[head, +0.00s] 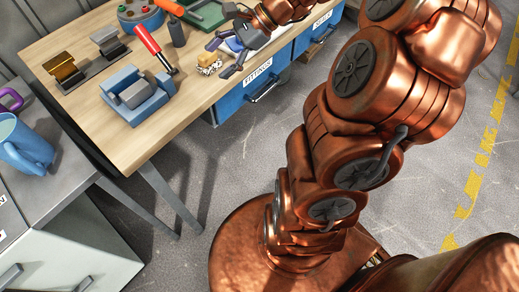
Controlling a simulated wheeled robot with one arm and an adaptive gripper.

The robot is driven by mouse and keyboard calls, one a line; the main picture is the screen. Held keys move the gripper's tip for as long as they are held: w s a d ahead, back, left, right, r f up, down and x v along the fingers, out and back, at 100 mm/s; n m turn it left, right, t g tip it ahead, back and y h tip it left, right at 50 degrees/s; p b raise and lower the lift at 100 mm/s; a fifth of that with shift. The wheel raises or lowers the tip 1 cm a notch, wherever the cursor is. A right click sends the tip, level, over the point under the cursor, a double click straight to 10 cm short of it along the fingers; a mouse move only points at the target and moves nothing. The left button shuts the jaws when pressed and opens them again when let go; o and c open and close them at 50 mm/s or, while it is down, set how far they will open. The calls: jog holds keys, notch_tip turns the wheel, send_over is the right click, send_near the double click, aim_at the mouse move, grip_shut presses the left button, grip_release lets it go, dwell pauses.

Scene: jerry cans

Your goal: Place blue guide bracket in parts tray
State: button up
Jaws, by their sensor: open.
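A small blue piece (233,44), which may be the guide bracket, lies on the wooden bench near its front edge, partly hidden by my gripper. My gripper (222,58) is open, its dark fingers spread low over the bench around or just above this piece; I cannot tell whether they touch it. A green tray (212,17), the most tray-like thing in view, lies behind my gripper at the top, cut by the frame. A larger blue-grey block-shaped fixture (124,104) stands at the bench's left front.
A yellowish speckled block (208,66) sits right beside my fingers. A gold part (63,70) rests on a dark plate. Blue drawers (236,100) hang below the bench.

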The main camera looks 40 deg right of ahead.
jog(key=s+a+f+n+g+h, duration=0.2)
jog(key=s+a+n+g+h, duration=0.1)
jog(key=s+a+n, duration=0.4)
jog(key=s+a+f+n+g+h, duration=0.1)
jog(key=s+a+n+g+h, duration=0.25)
jog(key=s, duration=0.65)
jog(key=s+d+f+n+h, duration=0.1)
jog(key=s+d+n+h, duration=0.1)
jog(key=s+n, duration=0.5)
jog(key=shift+s+d+f+n, duration=0.25)
jog(key=shift+s+d+n, duration=0.15)
jog(key=shift+s, duration=0.15)
jog(key=shift+t+h, duration=0.25)
